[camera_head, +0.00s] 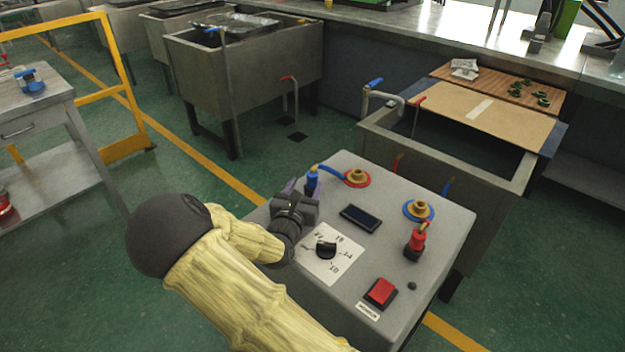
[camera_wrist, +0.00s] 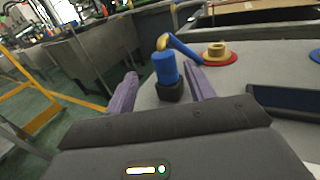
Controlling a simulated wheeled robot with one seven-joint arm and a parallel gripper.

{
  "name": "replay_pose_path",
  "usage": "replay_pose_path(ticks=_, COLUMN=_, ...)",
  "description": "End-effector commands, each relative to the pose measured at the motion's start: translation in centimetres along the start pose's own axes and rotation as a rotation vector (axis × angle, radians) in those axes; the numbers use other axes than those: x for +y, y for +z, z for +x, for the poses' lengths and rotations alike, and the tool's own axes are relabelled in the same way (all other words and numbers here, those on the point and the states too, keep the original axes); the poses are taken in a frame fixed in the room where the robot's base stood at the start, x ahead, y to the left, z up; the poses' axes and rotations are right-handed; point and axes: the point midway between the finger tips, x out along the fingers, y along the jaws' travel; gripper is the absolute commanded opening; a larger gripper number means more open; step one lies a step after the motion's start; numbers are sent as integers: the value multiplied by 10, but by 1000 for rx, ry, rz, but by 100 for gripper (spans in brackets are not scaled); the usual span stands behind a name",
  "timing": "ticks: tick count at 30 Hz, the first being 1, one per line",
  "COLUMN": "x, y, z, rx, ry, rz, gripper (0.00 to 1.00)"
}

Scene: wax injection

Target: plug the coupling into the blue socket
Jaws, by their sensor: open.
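A blue coupling (camera_head: 312,182) with a brass-coloured top and a blue side arm stands upright in a black holder at the back left of the grey machine top. It also shows in the wrist view (camera_wrist: 166,68). My gripper (camera_head: 301,187) is open, its purple fingers reaching to either side of the coupling in the wrist view; contact cannot be told. The blue socket (camera_head: 419,210), a brass fitting on a blue ring, is empty at the right of the machine top. In the wrist view only a bit of its blue ring (camera_wrist: 315,55) shows at the right edge.
A brass fitting on a red ring (camera_head: 357,177) is right of the coupling. A red coupling (camera_head: 415,242) stands near the blue socket. A dark display (camera_head: 360,218), a dial (camera_head: 326,248) and a red switch (camera_head: 381,291) are on the top. A sink (camera_head: 375,137) stands behind.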

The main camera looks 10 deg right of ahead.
Motion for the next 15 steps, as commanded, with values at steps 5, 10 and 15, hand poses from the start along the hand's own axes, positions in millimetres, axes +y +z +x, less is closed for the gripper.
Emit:
replay_pose_path(ticks=5, x=-7, y=-3, z=22, rx=-2, ry=-4, rz=0, gripper=54)
replay_pose_path(ticks=10, x=-8, y=-3, z=45, rx=-1, ry=-2, rz=0, gripper=54)
replay_pose_path(ticks=15, x=-7, y=-2, z=50, rx=0, ry=-1, rz=0, gripper=54)
